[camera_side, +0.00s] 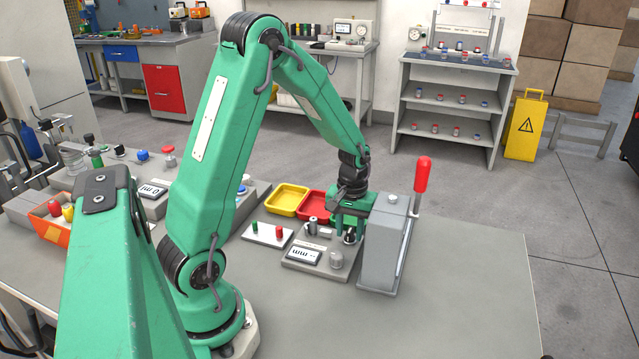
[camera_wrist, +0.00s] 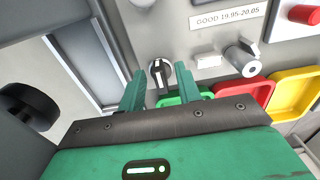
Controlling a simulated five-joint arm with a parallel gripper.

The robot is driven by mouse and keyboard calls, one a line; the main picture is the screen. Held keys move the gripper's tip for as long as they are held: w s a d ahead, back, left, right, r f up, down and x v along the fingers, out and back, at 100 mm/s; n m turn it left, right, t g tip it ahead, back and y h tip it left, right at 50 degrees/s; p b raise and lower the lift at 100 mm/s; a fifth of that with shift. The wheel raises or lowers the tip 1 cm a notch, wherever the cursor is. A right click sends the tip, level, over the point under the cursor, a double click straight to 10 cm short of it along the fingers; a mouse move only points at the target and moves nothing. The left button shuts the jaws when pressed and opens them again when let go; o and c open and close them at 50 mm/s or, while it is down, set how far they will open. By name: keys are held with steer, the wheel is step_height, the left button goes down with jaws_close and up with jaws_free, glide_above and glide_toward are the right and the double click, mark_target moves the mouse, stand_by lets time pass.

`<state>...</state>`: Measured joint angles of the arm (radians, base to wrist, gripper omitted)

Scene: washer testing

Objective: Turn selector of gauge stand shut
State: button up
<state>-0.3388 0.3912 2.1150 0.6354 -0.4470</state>
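A label on the stand reads "GOOD 19.95-20.05" (camera_wrist: 229,16).
A grey press (camera_side: 378,250) with a red-handled lever (camera_side: 422,175) stands close to the right of my gripper. A yellow tray (camera_side: 287,199) and a red tray (camera_side: 312,204) lie behind the stand. The bench's right side is clear.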

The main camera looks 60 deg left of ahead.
steer(key=shift+c, duration=0.2)
jaws_close()
steer(key=shift+m, duration=0.3)
steer(key=m, duration=0.5)
steer(key=shift+a, duration=0.1)
steer(key=m, duration=0.6)
steer(key=shift+a, duration=0.2)
steer(key=shift+m, duration=0.3)
steer(key=shift+o, duration=0.2)
jaws_free()
